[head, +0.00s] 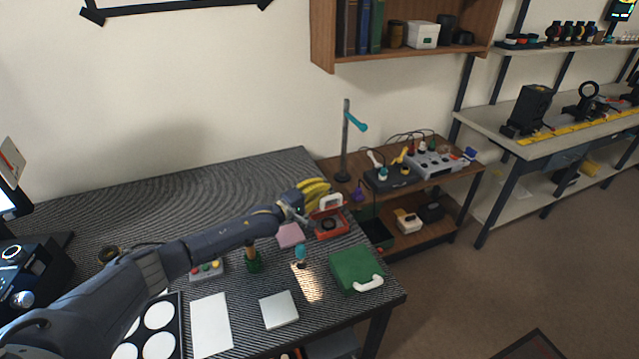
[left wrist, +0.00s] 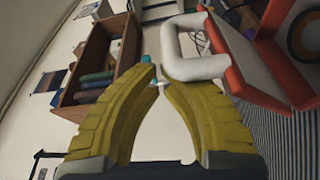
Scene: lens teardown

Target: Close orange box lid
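The orange box (head: 331,232) stands near the back right of the table, with a dark round thing inside. Its lid is raised, with a white handle (head: 331,201) at the top. In the left wrist view the orange lid (left wrist: 246,62) is at the upper right, and its white handle (left wrist: 196,67) is beside the right fingertip. I cannot tell whether they touch. My left gripper (head: 328,190) has yellow fingers beside the raised lid. In the left wrist view its fingertips (left wrist: 158,73) nearly meet, with nothing between them. My right gripper is in neither view.
A pink block (head: 290,236) lies left of the box. A green case (head: 354,268) with a white handle is in front. A teal-topped tool (head: 299,254) and a green holder (head: 254,262) stand nearby. A wooden cart (head: 400,189) with devices stands beyond the table's right edge.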

